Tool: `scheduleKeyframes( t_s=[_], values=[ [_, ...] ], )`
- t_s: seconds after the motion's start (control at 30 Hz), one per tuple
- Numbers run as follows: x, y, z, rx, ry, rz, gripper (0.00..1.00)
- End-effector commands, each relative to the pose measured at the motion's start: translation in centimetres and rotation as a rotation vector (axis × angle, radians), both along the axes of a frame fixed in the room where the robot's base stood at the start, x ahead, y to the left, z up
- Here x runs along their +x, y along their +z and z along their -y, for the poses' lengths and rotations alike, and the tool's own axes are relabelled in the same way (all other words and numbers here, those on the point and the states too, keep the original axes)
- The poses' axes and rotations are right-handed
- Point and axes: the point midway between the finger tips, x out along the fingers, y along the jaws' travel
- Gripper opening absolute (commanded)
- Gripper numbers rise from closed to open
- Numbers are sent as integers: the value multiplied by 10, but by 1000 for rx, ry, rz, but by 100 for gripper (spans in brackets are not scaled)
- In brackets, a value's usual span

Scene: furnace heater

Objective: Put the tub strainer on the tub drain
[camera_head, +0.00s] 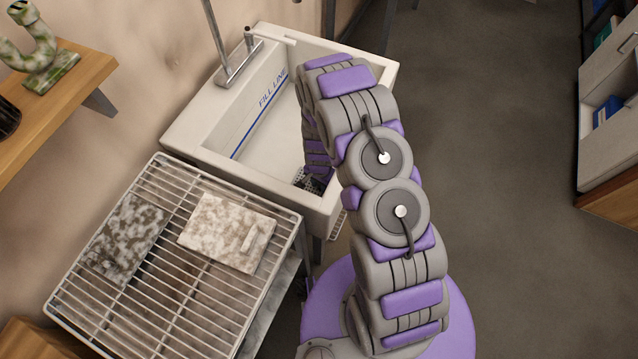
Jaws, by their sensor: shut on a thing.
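The white tub (262,130) stands against the wall, with a blue line and "FILL LINE" lettering on its inner wall. My arm reaches over its right rim and down inside. My gripper (318,184) is low in the tub near the front wall, small and mostly hidden by my arm and the rim. It is shut on the tub strainer (305,180), of which only a small grey, mesh-like part shows. The tub drain is not visible, so I cannot tell whether the strainer touches it.
A wire rack (190,312) with two mottled slabs (226,231) stands in front of the tub. A faucet (240,62) rises at its back edge. A wooden shelf (62,90) is at left. Open floor lies right, before a cabinet (608,110).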

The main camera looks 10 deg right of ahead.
Motion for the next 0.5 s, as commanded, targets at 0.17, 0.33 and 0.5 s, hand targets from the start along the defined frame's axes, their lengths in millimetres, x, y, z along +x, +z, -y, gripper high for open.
scheduleKeyframes(
  t_s=[0.17, 0.33, 0.5],
  values=[
    [0, 1, -2, -3, 1, 0, 0],
    [0, 0, -3, -4, 2, 0, 40],
    [0, 0, -3, -4, 2, 0, 54]
  ],
)
